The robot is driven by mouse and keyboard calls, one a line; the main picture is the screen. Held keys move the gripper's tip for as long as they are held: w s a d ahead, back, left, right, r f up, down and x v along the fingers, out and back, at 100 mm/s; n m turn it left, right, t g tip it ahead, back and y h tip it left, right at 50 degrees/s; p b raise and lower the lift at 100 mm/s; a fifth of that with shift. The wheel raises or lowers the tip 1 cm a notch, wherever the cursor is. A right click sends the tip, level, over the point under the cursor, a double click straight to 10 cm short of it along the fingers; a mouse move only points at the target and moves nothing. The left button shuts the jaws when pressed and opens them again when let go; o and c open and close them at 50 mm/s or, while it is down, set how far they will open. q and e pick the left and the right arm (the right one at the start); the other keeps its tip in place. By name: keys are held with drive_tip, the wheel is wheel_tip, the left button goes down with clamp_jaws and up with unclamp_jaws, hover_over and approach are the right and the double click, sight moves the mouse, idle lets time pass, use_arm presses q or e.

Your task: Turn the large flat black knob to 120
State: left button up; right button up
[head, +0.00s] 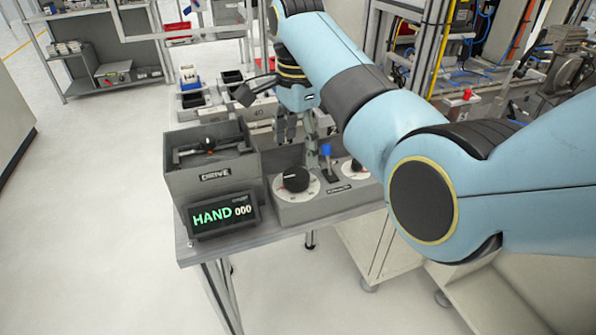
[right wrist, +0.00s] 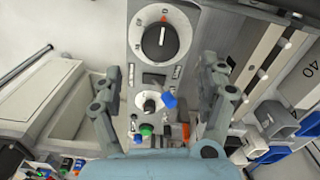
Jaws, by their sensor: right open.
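The large flat black knob (head: 295,179) sits on a white dial on the near left of a grey control panel (head: 330,209). In the right wrist view the knob (right wrist: 160,40) lies beyond the fingertips, with a white line across it and a red mark on the dial rim. My right gripper (head: 300,145) is open and empty, above and behind the panel; in the right wrist view its fingers (right wrist: 161,72) stand wide apart, not touching the knob. My left gripper is out of view.
A blue-tipped lever (head: 326,151) stands upright between the large knob and a smaller black knob (head: 356,165). A grey box marked DRIVE (head: 213,176) is left of the panel. Trays (head: 192,99) stand behind. The bench edge is close in front.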

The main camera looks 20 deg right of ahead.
sight(298, 174)
wheel_tip(298, 174, down, 8)
drive_tip(key=shift+r, duration=0.15)
